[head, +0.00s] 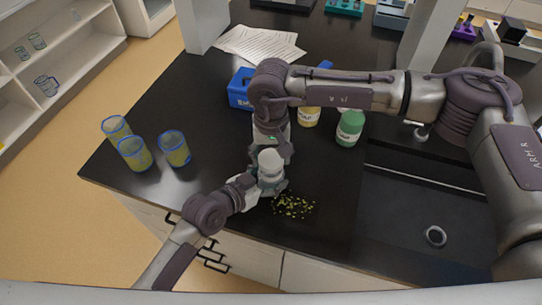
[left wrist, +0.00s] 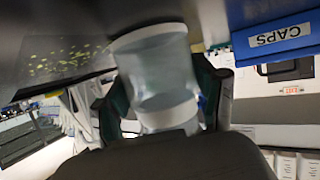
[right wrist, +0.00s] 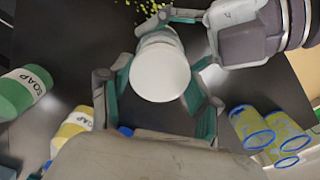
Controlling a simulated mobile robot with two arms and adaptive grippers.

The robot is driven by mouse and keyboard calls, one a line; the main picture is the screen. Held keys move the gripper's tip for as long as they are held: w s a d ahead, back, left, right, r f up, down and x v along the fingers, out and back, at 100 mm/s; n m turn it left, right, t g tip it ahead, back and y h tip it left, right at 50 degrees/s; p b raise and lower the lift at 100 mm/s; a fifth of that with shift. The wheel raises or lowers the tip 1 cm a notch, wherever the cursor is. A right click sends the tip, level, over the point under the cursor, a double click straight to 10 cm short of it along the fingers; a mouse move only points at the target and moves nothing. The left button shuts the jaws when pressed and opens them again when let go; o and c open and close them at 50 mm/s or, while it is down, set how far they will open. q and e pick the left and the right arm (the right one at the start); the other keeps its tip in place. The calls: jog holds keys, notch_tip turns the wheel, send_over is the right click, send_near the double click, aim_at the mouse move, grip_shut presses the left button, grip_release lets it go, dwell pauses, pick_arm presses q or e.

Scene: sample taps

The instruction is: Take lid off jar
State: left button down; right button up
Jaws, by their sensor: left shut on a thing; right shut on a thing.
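The jar (left wrist: 158,72) is a clear, pale cylinder upright on the dark counter near its front edge. Its round white lid (right wrist: 160,72) sits on top; it also shows in the head view (head: 269,158). My left gripper (head: 268,183) comes in from the front left and is shut on the jar body. My right gripper (right wrist: 163,88) reaches in from above and behind, its teal pads shut on the lid's sides. The left wrist view is upside down, with the counter at the top; the lower jar is partly hidden by my left gripper in the head view.
Yellow-green crumbs (head: 293,206) lie right of the jar. Three blue-rimmed tumblers (head: 174,149) stand left. Behind are a blue CAPS box (head: 239,89), a yellow soap bottle (head: 309,117) and a green one (head: 349,128). A sink (head: 425,205) is at right.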

aim_at(271, 158)
pick_arm(q)
jog(key=shift+f, duration=0.1)
pick_arm(e)
jog(key=shift+r, duration=0.1)
jog(key=shift+r, duration=1.9)
pick_arm(q)
grip_release()
